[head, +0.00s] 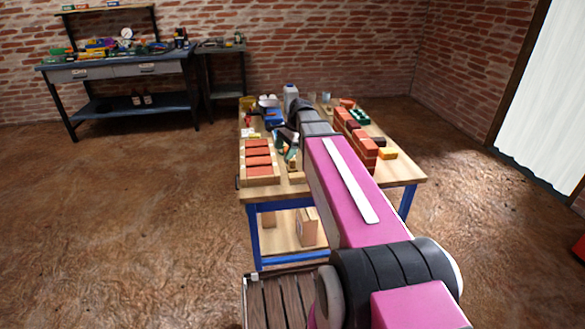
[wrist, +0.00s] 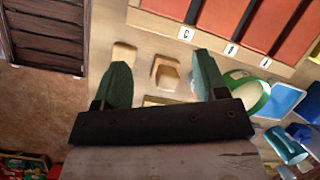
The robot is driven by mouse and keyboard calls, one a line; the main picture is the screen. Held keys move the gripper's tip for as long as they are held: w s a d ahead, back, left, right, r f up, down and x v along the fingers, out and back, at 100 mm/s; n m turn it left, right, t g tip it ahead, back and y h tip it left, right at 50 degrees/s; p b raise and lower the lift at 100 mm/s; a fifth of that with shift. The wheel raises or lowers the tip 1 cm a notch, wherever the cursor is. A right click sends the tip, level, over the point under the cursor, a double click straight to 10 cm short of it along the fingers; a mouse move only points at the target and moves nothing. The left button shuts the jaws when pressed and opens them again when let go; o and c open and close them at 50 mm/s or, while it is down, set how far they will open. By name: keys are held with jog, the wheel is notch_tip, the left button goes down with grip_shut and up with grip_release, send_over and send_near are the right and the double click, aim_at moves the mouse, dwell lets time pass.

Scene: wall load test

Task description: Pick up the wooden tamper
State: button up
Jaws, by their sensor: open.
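In the wrist view my gripper (wrist: 163,64) is open, with one green finger on each side and nothing held. A small light wooden block (wrist: 166,72), which looks like part of the wooden tamper, shows between the fingers on the tabletop. Another pale wooden piece (wrist: 125,53) lies by the left fingertip, and a further wooden edge (wrist: 160,101) shows just above the dark gripper body. I cannot tell whether these pieces are joined. In the head view, my arm hides much of this area; a small wooden piece (head: 294,166) shows beside it.
A wooden tray (head: 259,181) of red bricks, with lettered labels, lies close to the gripper. A green ring (wrist: 253,97), a blue dish (wrist: 286,98) and a teal cylinder (wrist: 285,145) lie to the right. A small brick wall (head: 357,138) stands right of my arm.

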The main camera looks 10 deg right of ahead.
aim_at(292, 165)
jog(key=w+d+r+m, duration=0.2)
jog(key=w+d+m, duration=0.1)
jog(key=d+m, duration=0.35)
jog(key=shift+n, duration=0.35)
jog(key=x, duration=1)
jog(key=shift+w+d+f, duration=0.15)
jog(key=shift+d, duration=0.2)
jog(key=c, duration=1)
